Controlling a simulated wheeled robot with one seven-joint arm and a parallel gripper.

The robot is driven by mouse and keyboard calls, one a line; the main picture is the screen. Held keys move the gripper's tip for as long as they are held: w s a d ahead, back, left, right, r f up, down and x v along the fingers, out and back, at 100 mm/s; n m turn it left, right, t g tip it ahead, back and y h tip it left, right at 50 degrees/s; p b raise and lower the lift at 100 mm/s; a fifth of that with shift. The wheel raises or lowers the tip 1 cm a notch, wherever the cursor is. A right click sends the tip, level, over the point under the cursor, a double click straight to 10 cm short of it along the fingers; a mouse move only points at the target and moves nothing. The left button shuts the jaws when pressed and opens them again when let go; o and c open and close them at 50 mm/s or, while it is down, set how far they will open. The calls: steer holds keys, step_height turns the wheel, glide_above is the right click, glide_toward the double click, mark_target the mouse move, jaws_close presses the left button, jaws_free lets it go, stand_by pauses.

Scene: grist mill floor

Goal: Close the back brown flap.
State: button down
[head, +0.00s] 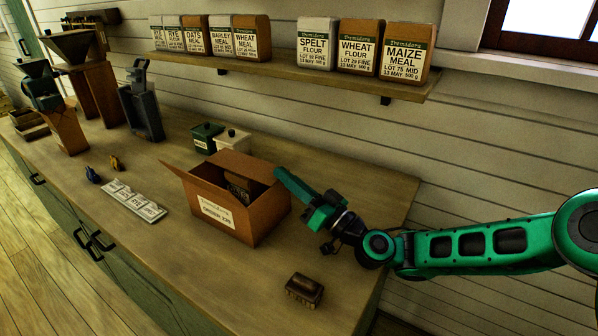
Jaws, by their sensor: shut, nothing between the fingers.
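An open brown cardboard box (248,222) with a white label on its front stands on the wooden counter. Its back brown flap (243,164) is raised and tilted at the far side of the opening. A flap on the left (180,177) sticks outward. Something dark (238,186) shows inside, partly hidden by the box walls. My green gripper (279,172) is shut and empty, with its tip at the box's right rear corner, close to the right end of the back flap. I cannot tell whether it touches the flap.
Green and cream tins (234,140) stand just behind the box. A brush-like block (304,289) lies at the front right of the counter (345,290). A white card strip (134,201) lies at left. A shelf (290,68) of flour packets hangs above; mills stand far left.

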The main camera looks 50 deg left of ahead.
steer(key=shift+f, duration=0.15)
stand_by(0.4)
steer(key=w+d, duration=0.3)
steer(key=d, duration=0.6)
steer(key=shift+w+r, duration=0.15)
steer(key=shift+r, duration=0.15)
steer(key=shift+d, duration=0.1)
